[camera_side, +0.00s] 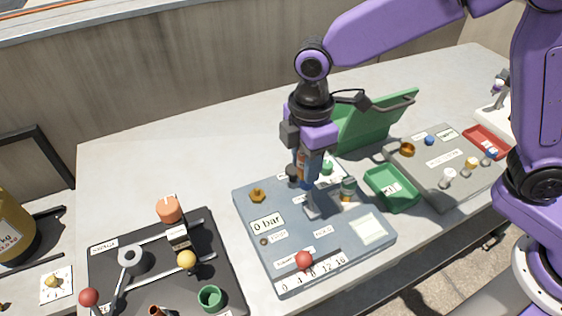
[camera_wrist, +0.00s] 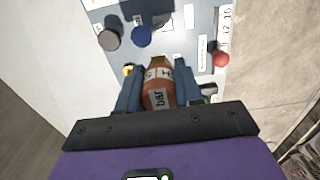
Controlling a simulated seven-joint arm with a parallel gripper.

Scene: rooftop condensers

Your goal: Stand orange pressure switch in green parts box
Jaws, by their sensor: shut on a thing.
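My gripper (camera_side: 306,172) is above the blue-grey panel, pointing down, and shut on an orange cylinder with white labels, which I take as the orange pressure switch (camera_wrist: 158,88). The green parts box (camera_side: 372,178), an open shallow tray, stands to the right of my gripper, on the table between two panels. Nothing large shows inside it beyond a pale label.
A tall green panel (camera_side: 372,122) stands behind the box. The blue-grey panel (camera_side: 250,208) carries a red knob (camera_side: 304,260) and fittings. A grey panel (camera_side: 440,192) and red tray (camera_side: 484,138) lie right. The dark board (camera_side: 215,262) at left holds another orange part (camera_side: 168,209).

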